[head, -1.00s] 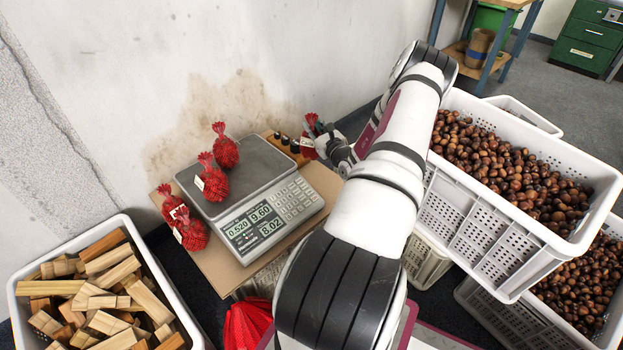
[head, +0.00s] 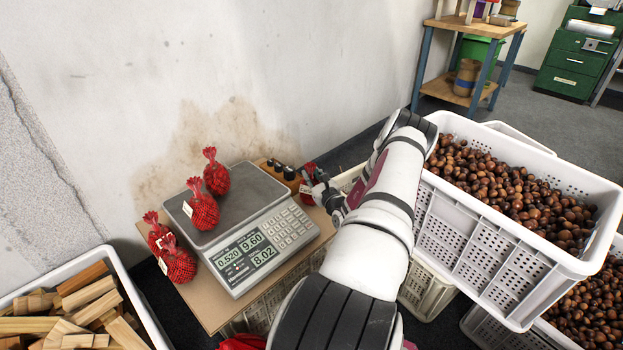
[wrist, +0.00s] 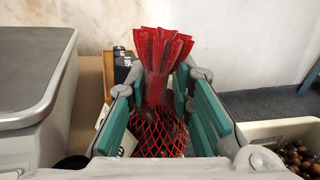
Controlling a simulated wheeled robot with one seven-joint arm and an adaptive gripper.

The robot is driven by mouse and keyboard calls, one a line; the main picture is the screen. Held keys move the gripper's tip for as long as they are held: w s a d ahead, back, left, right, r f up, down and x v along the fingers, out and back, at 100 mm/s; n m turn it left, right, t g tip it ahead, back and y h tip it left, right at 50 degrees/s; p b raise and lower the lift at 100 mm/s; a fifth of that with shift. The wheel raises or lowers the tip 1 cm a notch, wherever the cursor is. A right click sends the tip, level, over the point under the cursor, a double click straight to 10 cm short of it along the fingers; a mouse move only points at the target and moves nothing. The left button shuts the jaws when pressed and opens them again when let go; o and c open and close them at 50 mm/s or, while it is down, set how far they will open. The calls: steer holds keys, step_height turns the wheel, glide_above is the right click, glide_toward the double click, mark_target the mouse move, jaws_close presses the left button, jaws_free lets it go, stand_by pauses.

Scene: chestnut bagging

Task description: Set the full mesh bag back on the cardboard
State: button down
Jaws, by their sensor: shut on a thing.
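My gripper (head: 326,190) is shut on a red mesh bag (head: 306,184) at the right end of the cardboard (head: 207,308), just right of the scale. In the wrist view, the bag (wrist: 155,135) is between the teal finger pads, its gathered red top standing upright and its netted body low between the fingers. A white tag shows on its left side. Its underside is hidden, so I cannot tell whether it touches the cardboard.
The scale (head: 263,250) bears two red bags (head: 204,211). Two more bags (head: 178,264) lie left of it. Dark weights (head: 288,172) in a wooden block stand behind my gripper. A chestnut crate (head: 470,225) is at right, a wood-block bin (head: 125,275) at left.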

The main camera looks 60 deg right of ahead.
steer(key=shift+r, duration=0.15)
steer(key=shift+f, duration=0.2)
steer(key=c, duration=1.4)
jaws_free()
